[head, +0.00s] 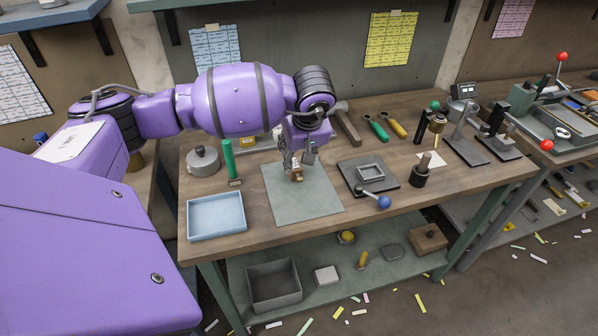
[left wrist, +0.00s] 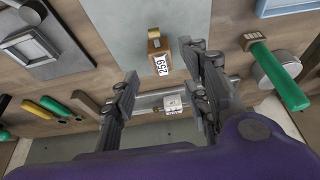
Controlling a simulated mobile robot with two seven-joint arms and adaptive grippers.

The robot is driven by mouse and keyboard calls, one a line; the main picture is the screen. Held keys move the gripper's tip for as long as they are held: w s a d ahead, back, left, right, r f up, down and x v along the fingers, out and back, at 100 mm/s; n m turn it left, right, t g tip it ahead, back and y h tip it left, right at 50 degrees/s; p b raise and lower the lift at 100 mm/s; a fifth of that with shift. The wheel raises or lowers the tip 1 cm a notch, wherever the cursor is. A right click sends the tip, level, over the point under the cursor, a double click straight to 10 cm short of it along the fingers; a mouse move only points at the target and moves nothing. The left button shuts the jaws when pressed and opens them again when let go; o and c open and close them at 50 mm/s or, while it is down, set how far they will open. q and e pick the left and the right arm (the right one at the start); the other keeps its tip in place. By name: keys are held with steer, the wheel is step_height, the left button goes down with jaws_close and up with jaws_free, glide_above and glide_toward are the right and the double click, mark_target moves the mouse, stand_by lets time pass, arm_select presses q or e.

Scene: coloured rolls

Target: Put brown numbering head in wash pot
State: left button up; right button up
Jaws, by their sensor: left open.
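The brown numbering head (head: 297,175) stands on the grey-green mat (head: 290,207) at the middle of the bench. In the left wrist view it is a small brown block (left wrist: 157,46) with a brass-coloured top and a white label reading 259. My left gripper (head: 299,157) is open right above it; its fingers (left wrist: 161,68) show apart in the left wrist view, with nothing held. A round grey pot (head: 203,163) with a dark knob, seemingly the wash pot, stands at the bench's left; it shows partly behind a green handle (left wrist: 287,88) in the left wrist view.
A blue tray (head: 216,234) lies at the front left. A dark plate with a square frame (head: 369,172) and a blue-knobbed lever (head: 383,201) are right of the mat. The mat's front is clear.

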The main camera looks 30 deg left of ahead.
mark_target(299, 167)
arm_select(q)
steer(key=x, duration=0.3)
steer(key=shift+w+d+f, duration=0.1)
steer(key=shift+d+f, duration=0.05)
steer(key=shift+f, duration=0.05)
steer(key=shift+p+x, duration=0.35)
steer(key=shift+x, duration=0.85)
steer(key=shift+w+f, duration=0.1)
steer(key=shift+f, duration=0.25)
jaws_close()
arm_select(e)
steer(key=shift+w+a+r, duration=0.2)
steer(key=shift+w+r, duration=0.1)
steer(key=shift+r, duration=0.15)
